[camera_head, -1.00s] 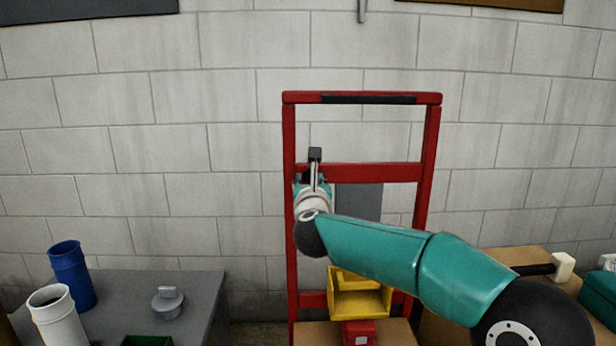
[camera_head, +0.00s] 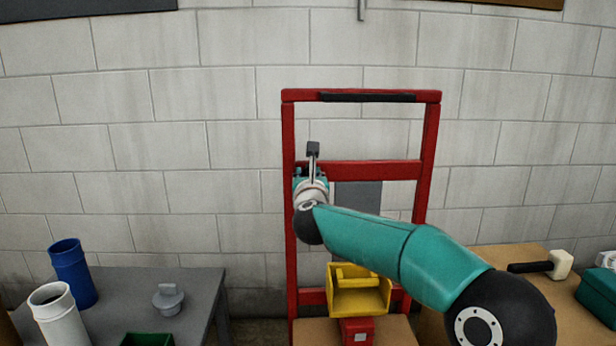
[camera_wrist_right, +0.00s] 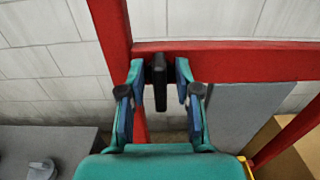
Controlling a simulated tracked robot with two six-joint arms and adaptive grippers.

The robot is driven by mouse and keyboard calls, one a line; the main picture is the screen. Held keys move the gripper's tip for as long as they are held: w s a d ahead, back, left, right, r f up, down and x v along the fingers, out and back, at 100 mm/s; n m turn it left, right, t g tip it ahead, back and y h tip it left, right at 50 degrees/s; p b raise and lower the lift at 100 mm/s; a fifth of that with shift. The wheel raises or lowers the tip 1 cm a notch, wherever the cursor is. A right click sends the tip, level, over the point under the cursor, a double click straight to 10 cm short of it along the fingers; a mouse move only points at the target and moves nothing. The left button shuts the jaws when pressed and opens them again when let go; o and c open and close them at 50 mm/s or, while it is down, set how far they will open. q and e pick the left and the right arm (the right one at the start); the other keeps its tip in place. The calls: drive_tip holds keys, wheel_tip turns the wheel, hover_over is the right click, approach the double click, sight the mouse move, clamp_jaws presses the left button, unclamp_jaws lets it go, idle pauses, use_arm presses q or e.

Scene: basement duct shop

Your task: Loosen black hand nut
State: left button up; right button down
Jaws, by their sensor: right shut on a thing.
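The black hand nut (camera_wrist_right: 159,82) shows in the right wrist view as an upright dark bar at the red frame's crossbar. My right gripper (camera_wrist_right: 160,88) is shut on it, with one finger on each side. In the head view my right gripper (camera_head: 312,172) is at the left end of the crossbar, seen from behind. A dark block on a thin pale stem (camera_head: 313,149) sticks up above it; I cannot tell whether it belongs to the nut or to a finger. My right wrist hides the rest. My left gripper is not in view.
The red frame (camera_head: 433,150) stands before a block wall, with a grey panel (camera_head: 359,203) and a yellow bin (camera_head: 359,300) lower down. A grey table (camera_head: 200,300) at left holds blue (camera_head: 71,272) and white (camera_head: 60,318) pipes and a grey cap (camera_head: 168,299). A mallet (camera_head: 560,264) lies right.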

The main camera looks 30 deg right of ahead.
drive_tip(key=n, duration=0.4)
drive_tip(key=shift+w+a+p, duration=0.1)
drive_tip(key=shift+a+p, duration=0.1)
drive_tip(key=shift+p, duration=0.2)
drive_tip(key=n+p, duration=0.1)
drive_tip(key=n, duration=0.4)
drive_tip(key=n+p, duration=0.1)
drive_tip(key=n, duration=0.1)
drive_tip(key=n+p, duration=0.1)
drive_tip(key=n, duration=0.2)
drive_tip(key=shift+w+a+f, duration=0.1)
drive_tip(key=shift+a+f, duration=0.05)
drive_tip(key=shift+a+f+n+p, duration=0.15)
drive_tip(key=shift+n+p, duration=0.3)
drive_tip(key=shift+n, duration=0.55)
drive_tip(key=shift+d+f+n+p, duration=0.1)
drive_tip(key=shift+n+p, duration=0.35)
drive_tip(key=shift+n, duration=0.55)
drive_tip(key=shift+f, duration=0.1)
drive_tip(key=c, duration=1.2)
unclamp_jaws()
drive_tip(key=shift+a, duration=0.1)
